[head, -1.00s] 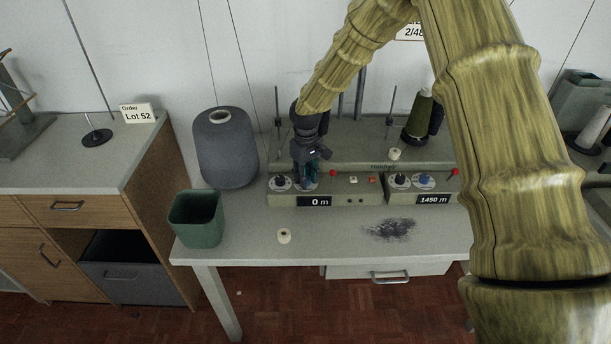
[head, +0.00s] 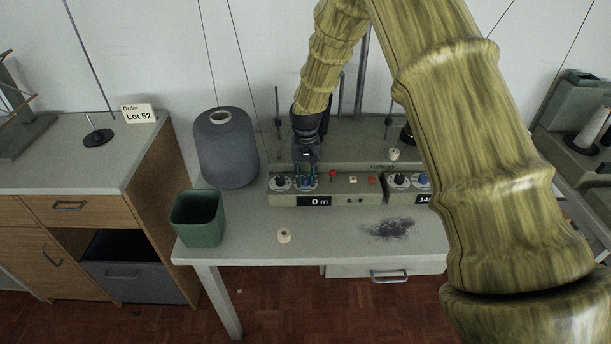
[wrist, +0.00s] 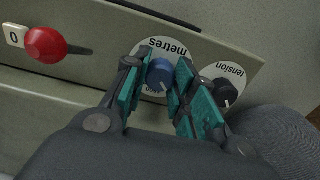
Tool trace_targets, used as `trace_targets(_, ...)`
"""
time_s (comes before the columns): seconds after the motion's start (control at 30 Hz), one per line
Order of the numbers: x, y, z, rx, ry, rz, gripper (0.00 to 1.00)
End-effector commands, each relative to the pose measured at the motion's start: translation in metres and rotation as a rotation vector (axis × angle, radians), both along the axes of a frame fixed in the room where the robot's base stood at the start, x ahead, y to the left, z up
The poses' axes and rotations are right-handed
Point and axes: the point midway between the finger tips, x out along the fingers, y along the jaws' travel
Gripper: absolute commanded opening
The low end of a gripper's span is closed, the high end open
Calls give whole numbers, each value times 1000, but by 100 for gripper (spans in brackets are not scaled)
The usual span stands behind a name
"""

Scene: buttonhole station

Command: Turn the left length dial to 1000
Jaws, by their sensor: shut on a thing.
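The left length dial is a blue knob (wrist: 160,74) on a white disc marked "metres" in the wrist view. In the head view this dial (head: 307,183) sits on the left front panel. My gripper (head: 307,174) points down at it, and its teal fingers stand on both sides of the knob. In the wrist view my gripper (wrist: 158,84) is shut on the blue knob. The left display (head: 314,202) reads "0 m". The black tension knob (wrist: 225,92) is beside the right finger.
A red lever (wrist: 46,45) stands left of the dial in the wrist view. The right unit has its own blue dial (head: 422,180), and my arm partly covers its display. A grey yarn cone (head: 226,150) and a green bin (head: 198,218) stand to the left.

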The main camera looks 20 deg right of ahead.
Motion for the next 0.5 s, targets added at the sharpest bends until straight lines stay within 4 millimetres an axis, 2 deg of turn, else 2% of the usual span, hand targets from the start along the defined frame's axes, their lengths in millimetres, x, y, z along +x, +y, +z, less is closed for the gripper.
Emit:
trace_targets(0.47,1,-1,1,-1,-3,-18,3)
trace_targets(0.5,1,-1,1,-1,-3,-18,28)
